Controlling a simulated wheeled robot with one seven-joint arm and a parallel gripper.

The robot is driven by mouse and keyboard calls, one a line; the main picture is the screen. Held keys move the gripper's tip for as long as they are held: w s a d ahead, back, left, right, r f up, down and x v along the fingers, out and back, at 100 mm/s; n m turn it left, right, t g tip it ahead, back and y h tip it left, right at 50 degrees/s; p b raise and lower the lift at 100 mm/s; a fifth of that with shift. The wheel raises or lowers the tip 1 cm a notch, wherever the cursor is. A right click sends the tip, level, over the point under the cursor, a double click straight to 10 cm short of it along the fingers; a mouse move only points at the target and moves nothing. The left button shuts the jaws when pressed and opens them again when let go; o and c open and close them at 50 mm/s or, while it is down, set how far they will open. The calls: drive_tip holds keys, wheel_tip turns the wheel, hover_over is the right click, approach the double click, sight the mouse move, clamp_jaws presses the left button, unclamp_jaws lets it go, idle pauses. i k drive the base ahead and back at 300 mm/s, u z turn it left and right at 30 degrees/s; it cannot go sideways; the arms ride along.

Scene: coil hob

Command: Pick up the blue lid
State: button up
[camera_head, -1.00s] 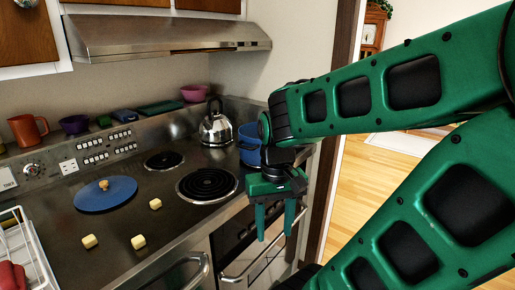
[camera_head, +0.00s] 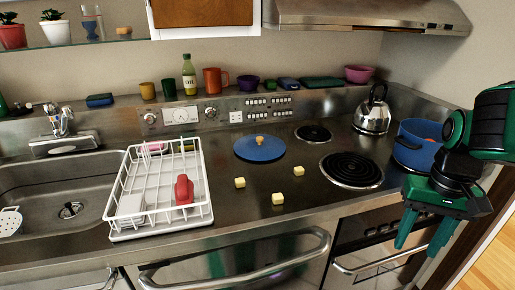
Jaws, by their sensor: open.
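The blue lid (camera_head: 259,150) lies flat on the steel counter, left of the coil burners, with a small wooden knob (camera_head: 260,139) on top. My green gripper (camera_head: 418,240) is at the far right, hanging down in front of the counter's edge near the oven. Its two fingers point down and are spread apart with nothing between them. It is well to the right of the lid and nearer to the camera. A blue pot (camera_head: 412,150) stands behind my gripper, partly hidden by my arm.
Several yellow cubes (camera_head: 278,198) lie in front of the lid. A white dish rack (camera_head: 125,210) with a red item (camera_head: 184,190) stands to the left. The coil burner (camera_head: 352,170) and kettle (camera_head: 373,112) are to the right. Cups and bowls line the back ledge.

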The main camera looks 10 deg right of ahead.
sight(259, 147)
drive_tip(key=u, duration=0.15)
drive_tip(key=k, duration=0.6)
drive_tip(key=z, duration=0.15)
drive_tip(key=i, duration=1.15)
drive_tip(key=u, duration=0.55)
